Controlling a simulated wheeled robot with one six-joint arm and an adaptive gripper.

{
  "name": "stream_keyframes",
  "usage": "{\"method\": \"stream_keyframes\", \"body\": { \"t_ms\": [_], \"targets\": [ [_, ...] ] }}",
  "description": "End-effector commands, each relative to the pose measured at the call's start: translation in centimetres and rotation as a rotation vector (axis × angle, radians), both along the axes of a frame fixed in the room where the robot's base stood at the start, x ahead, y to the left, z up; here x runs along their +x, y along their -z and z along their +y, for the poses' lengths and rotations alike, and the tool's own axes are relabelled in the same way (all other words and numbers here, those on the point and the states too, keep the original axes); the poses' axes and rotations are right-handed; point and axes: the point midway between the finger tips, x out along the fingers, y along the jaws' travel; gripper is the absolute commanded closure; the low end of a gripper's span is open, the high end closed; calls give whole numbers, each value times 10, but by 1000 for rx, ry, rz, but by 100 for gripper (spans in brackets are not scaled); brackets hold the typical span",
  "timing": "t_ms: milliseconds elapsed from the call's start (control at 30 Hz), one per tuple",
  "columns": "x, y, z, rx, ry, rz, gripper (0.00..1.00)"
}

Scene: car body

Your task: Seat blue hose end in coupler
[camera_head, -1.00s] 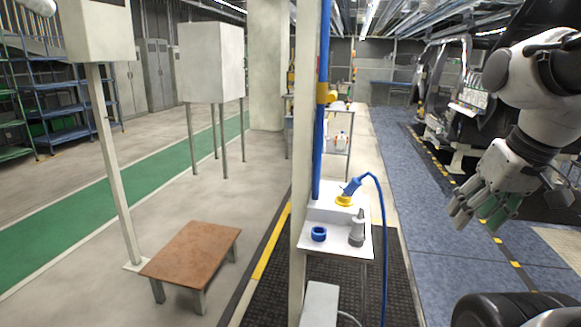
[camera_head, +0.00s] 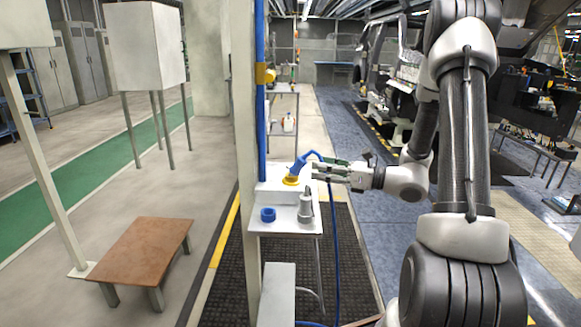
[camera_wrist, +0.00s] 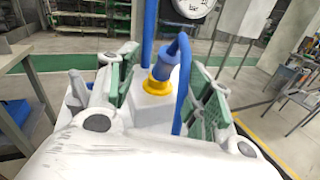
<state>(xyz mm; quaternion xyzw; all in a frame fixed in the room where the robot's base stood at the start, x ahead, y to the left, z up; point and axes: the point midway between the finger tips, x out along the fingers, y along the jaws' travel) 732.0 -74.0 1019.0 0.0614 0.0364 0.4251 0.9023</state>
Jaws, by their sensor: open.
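The blue hose end (camera_head: 299,165) leans at a tilt on the yellow coupler (camera_head: 291,180), on a white raised block at the back of a small white stand. In the wrist view the hose end (camera_wrist: 163,68) rises from the yellow ring (camera_wrist: 157,87); I cannot tell how deep it sits. My gripper (camera_head: 322,169) is open, reaching in from the right close to the hose end. In the wrist view the green-padded fingers of my gripper (camera_wrist: 164,66) stand to either side of the hose end, with gaps; it is not gripped.
The blue hose (camera_head: 334,245) arches over and hangs down the stand's right side. A blue ring (camera_head: 268,215) and a grey nozzle-like part (camera_head: 305,207) sit on the white stand (camera_head: 283,222). A pale post (camera_head: 246,130) with a blue pipe stands just left. A brown low table (camera_head: 146,243) is at left.

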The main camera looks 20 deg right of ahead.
Motion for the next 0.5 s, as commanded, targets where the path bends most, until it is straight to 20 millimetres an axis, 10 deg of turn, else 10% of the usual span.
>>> {"method": "stream_keyframes", "body": {
  "t_ms": [500],
  "targets": [
    [46, 0, 42, 25, 29, 8, 49]
  ]
}}
